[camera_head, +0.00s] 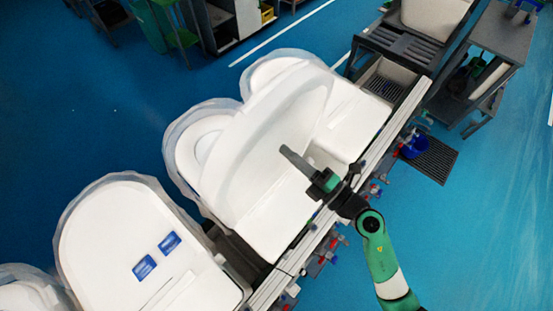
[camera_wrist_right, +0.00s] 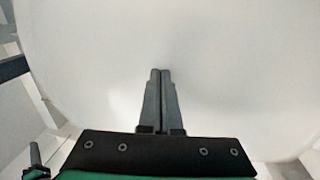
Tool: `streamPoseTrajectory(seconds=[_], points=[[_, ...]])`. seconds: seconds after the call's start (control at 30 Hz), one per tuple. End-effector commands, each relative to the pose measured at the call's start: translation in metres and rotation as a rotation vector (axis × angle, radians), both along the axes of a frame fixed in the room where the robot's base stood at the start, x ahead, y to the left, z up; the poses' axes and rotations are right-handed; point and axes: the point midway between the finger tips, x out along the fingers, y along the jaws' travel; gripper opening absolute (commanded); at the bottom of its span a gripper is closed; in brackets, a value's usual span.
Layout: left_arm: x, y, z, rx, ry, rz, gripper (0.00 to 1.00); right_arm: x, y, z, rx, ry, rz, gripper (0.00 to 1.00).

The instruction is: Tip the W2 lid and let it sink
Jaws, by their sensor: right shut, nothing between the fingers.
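The white lid (camera_head: 262,140) stands raised and tilted on a toilet in the middle of the row. I take it for the W2 lid; no label shows. Its pale surface (camera_wrist_right: 230,60) fills most of the right wrist view. My right gripper (camera_head: 284,151) comes in from the lower right, with its tips in front of the lid's face. Its fingers (camera_wrist_right: 161,72) are together and empty. I cannot tell whether the tips touch the lid. My left gripper is not in view.
A closed white toilet (camera_head: 115,225) with two blue pads stands at the lower left. A pale rail (camera_head: 395,125) runs along the row's right side, with red and blue valves below it. A dark rack (camera_head: 400,45) stands at the upper right. Blue floor is open at the right.

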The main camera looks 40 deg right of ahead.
Motion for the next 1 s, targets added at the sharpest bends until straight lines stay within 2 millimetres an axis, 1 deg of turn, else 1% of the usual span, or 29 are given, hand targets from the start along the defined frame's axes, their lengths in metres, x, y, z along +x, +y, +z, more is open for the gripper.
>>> streamPoseTrajectory(seconds=[0.2,0.7,1.0], points=[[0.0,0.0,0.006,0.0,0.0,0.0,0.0,0.011,0.003,0.003,0.0,0.0,0.0,0.0],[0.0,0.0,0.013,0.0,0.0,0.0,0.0,0.035,0.009,0.006,0.0,0.001,0.001,0.0],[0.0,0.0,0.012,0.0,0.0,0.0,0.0,0.034,0.008,0.005,0.0,0.0,0.0,0.0]])
